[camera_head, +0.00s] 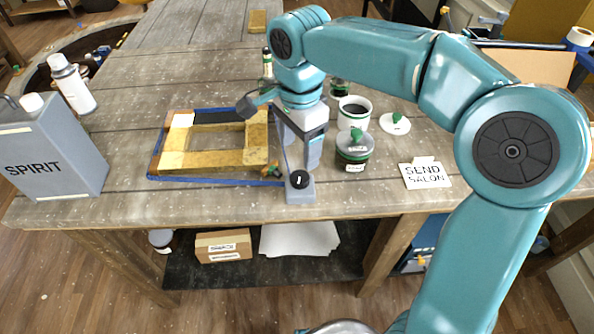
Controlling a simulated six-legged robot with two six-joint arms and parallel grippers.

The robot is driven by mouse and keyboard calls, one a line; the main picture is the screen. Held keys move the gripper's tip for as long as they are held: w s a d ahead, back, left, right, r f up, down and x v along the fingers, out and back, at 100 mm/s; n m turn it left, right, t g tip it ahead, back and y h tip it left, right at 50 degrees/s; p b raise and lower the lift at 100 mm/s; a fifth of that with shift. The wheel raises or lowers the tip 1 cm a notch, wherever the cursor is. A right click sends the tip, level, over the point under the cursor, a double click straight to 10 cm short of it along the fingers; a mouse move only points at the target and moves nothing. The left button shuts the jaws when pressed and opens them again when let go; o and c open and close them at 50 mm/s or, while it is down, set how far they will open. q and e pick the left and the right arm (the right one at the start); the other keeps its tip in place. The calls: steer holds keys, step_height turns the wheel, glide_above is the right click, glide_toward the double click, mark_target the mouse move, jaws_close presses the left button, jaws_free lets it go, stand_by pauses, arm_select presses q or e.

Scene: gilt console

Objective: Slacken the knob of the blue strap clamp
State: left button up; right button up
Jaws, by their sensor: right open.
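The blue strap clamp (215,183) runs around a square wooden frame with gilt sides and pale corner patches (170,160), lying flat on the table. The clamp's grey body (317,191) sits at the frame's front right corner. Its black round knob with a white mark (299,180) is on top of the body. My right gripper (305,160) points down just above and behind the knob, with its fingers apart and nothing seen between them. I cannot tell how far above the knob it is. My left gripper is not in view.
A grey SPIRIT can (60,145) and a white spray can (72,85) stand at the left. A dark green jar (353,150) and a white pot (354,112) stand close right of my gripper. A SEND SALON card (425,174) lies farther right. The table's front edge is near the clamp body.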

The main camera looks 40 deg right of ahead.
mark_target(300, 176)
step_height(300, 176, down, 8)
steer(key=shift+d+r, duration=0.1)
steer(key=shift+s, duration=0.15)
steer(key=c, duration=1.1)
